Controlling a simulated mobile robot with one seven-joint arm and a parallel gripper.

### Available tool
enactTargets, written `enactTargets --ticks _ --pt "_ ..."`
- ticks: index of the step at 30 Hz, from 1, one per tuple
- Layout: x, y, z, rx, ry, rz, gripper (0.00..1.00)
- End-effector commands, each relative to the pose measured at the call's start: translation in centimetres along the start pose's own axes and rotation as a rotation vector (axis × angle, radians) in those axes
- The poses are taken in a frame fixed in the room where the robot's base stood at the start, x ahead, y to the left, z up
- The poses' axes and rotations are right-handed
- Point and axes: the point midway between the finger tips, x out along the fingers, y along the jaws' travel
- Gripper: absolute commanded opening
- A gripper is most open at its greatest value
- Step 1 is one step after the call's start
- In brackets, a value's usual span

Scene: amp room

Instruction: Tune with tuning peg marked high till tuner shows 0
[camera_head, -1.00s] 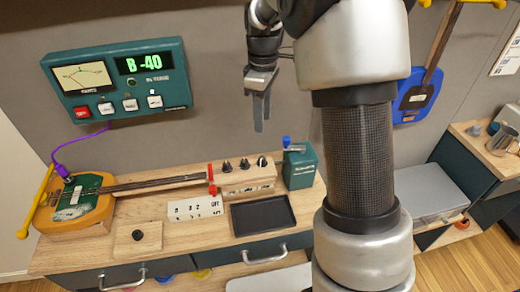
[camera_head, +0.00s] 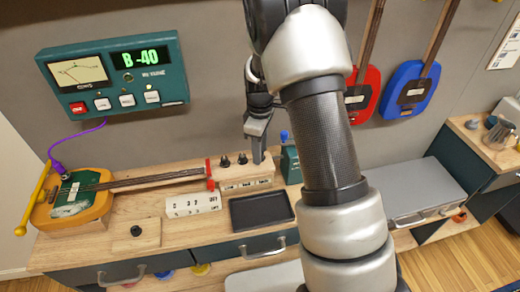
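The green tuner (camera_head: 115,78) on the wall reads "B -40" in green. Below it, a yellow and green stringed instrument (camera_head: 75,203) lies on the bench, its neck running right to a wooden peg block (camera_head: 232,178). Two dark pegs stand clear on the block, a left peg (camera_head: 225,161) and a middle peg (camera_head: 242,158). The rightmost peg is hidden behind my gripper (camera_head: 258,158), which points down over the block's right end. The peg labels are too small to read surely. I cannot tell whether the fingers touch or grip that peg.
A teal box with a blue knob (camera_head: 290,163) stands just right of the peg block. Red (camera_head: 364,92) and blue (camera_head: 410,90) instruments hang on the wall at right.

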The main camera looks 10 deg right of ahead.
Motion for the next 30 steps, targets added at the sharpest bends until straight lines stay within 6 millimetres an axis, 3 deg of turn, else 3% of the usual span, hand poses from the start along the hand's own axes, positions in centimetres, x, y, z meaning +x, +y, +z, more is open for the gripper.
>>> enactTargets --ticks 5,10,12,23,30 --pt "-0.02 0.0 0.0 0.0 0.0 0.0 0.35" --pt "-0.03 0.0 0.0 0.0 0.0 0.0 0.07" --pt "-0.04 0.0 0.0 0.0 0.0 0.0 0.0" --pt "-0.03 0.02 0.0 0.059 0.0 0.001 0.0" --pt "-0.03 0.05 -0.02 0.218 0.001 0.002 0.0"
